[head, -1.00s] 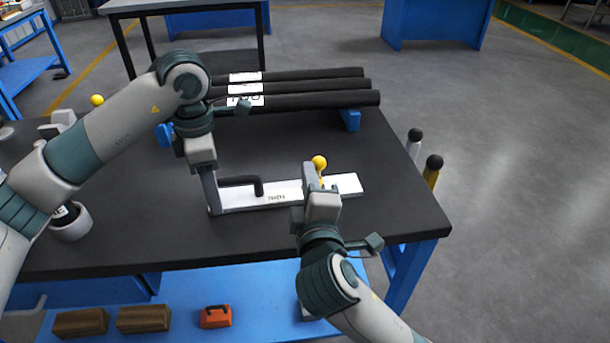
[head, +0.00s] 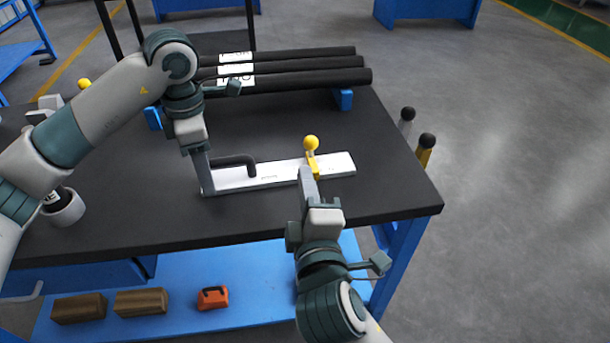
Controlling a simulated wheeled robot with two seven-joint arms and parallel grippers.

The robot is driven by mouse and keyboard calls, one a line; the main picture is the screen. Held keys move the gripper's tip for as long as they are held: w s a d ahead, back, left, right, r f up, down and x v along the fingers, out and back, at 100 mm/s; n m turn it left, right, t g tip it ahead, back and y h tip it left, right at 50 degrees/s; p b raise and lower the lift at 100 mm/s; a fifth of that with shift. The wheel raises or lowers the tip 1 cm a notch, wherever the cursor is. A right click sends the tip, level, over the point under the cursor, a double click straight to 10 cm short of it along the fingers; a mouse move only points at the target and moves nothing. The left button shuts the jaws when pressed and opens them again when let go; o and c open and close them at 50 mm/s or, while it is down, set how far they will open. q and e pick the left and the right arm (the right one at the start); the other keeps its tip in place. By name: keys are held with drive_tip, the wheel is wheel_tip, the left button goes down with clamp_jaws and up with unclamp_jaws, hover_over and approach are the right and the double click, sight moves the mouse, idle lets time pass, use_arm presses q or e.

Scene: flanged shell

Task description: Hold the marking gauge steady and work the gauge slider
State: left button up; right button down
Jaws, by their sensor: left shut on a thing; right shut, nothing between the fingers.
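The marking gauge is a long white bar (head: 277,173) lying on the dark table, with a black bent handle (head: 235,160) at its left part. Its gauge slider (head: 312,159) is a yellow piece with a round ball knob, right of the bar's middle. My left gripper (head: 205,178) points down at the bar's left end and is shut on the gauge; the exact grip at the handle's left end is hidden. My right gripper (head: 306,176) is shut and empty at the front side of the slider, overlapping the bar's edge in view. Whether it touches the slider cannot be told.
Several black rolls (head: 290,77) lie on blue supports behind the gauge. A white cup-like holder (head: 66,209) stands at the left. Two ball-topped posts (head: 426,147) rise at the right edge. The table (head: 390,185) is clear right of the gauge.

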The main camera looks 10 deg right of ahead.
use_arm(q)
drive_tip(key=o, duration=1.6)
drive_tip(key=shift+o, duration=0.2)
wheel_tip(320, 180, up, 12)
